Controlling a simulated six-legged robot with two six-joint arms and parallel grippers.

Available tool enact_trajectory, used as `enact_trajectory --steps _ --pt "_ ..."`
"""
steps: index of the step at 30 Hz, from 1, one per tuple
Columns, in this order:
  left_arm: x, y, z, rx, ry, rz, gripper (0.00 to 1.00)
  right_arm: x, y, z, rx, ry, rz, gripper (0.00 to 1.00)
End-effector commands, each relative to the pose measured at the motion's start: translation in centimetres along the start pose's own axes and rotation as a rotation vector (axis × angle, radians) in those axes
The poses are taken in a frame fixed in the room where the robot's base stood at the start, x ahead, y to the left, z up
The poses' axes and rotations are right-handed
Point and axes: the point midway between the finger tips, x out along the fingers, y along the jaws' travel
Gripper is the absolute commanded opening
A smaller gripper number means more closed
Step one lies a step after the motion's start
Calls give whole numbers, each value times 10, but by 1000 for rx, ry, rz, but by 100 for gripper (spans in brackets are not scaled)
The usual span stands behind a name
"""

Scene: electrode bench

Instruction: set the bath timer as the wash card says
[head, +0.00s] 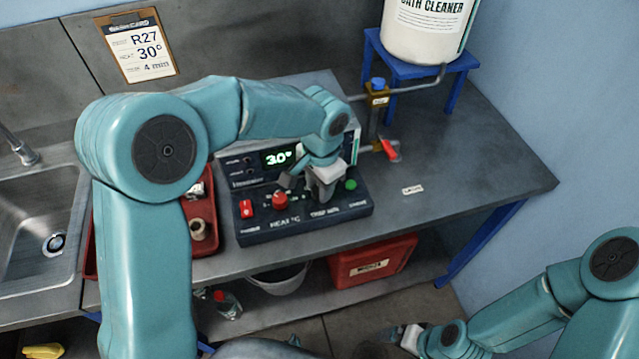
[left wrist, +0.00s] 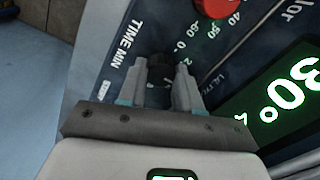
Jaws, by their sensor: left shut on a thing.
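The wash card (head: 143,48) on the back wall reads R27, 30° and 4 min. The bath's control box (head: 255,225) has a display (head: 278,158) showing 30°, which also shows in the left wrist view (left wrist: 290,95). My left gripper (head: 318,192) reaches down onto its panel and is shut on the black time knob (left wrist: 160,68), by the TIME MIN lettering. The knob's pointer cannot be made out. A red heat knob (head: 280,200) is to its left, a green button (head: 351,185) to its right. My right gripper (head: 405,336) is low at the right, its jaws unclear.
A red switch (head: 246,208) is at the panel's left. A red tray (head: 203,240) and a sink (head: 35,250) lie further left. A red-handled valve (head: 388,149) and a white cleaner tub (head: 425,30) on a blue stand are at the right. The bench's right side is mostly clear.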

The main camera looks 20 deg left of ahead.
Motion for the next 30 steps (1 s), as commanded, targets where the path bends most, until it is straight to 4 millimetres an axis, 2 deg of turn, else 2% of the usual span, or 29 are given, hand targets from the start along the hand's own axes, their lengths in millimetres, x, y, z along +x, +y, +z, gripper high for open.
enact_trajectory --steps 1,3,14,17,20,30 --pt "0 0 0 0 1 -1 40 0 0 0 0 0 0 91" --pt "0 0 0 0 1 -1 59 0 0 0 0 0 0 91" --pt "-5 0 -1 -1 2 -1 59 0 0 0 0 0 0 91" --pt "-19 0 -1 -1 5 -2 59 2 1 0 0 0 0 91" --pt "-43 0 -1 -1 6 -3 59 3 1 0 0 0 0 91" --pt "-130 0 -1 0 5 -1 59 3 1 0 0 0 0 91"
